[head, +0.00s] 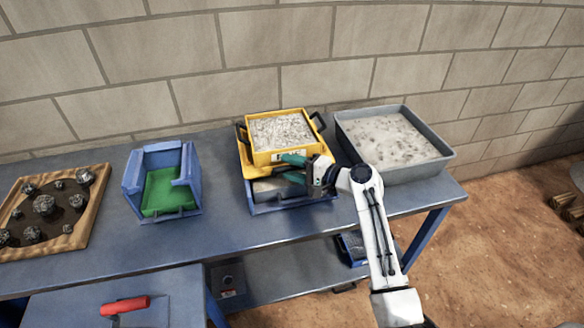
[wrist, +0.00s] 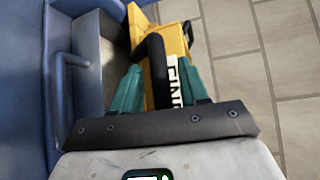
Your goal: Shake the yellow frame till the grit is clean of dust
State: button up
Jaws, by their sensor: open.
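The yellow frame (head: 262,158) holds grey grit (head: 283,131) and sits on top of a blue tray unit (head: 262,207) on the bench. It has black handles at its left and right sides. My gripper (head: 290,169), with green fingers, is at the frame's front right. In the wrist view, the open fingers (wrist: 160,90) stand either side of a black handle (wrist: 152,75), with the yellow frame (wrist: 172,40) and its white label behind. I cannot tell whether the fingers touch the handle. Dust on the grit is too small to judge.
A grey bin (head: 440,157) of pale grit stands right of the frame. A blue bin with a green floor (head: 163,190) stands left, and a wooden tray (head: 88,215) of rocks is farther left. A red-handled tool (head: 125,306) lies in front. Bench between the bins is clear.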

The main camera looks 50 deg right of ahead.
jog(key=b+v, duration=0.1)
jog(key=v, duration=0.9)
jog(key=shift+s, duration=0.4)
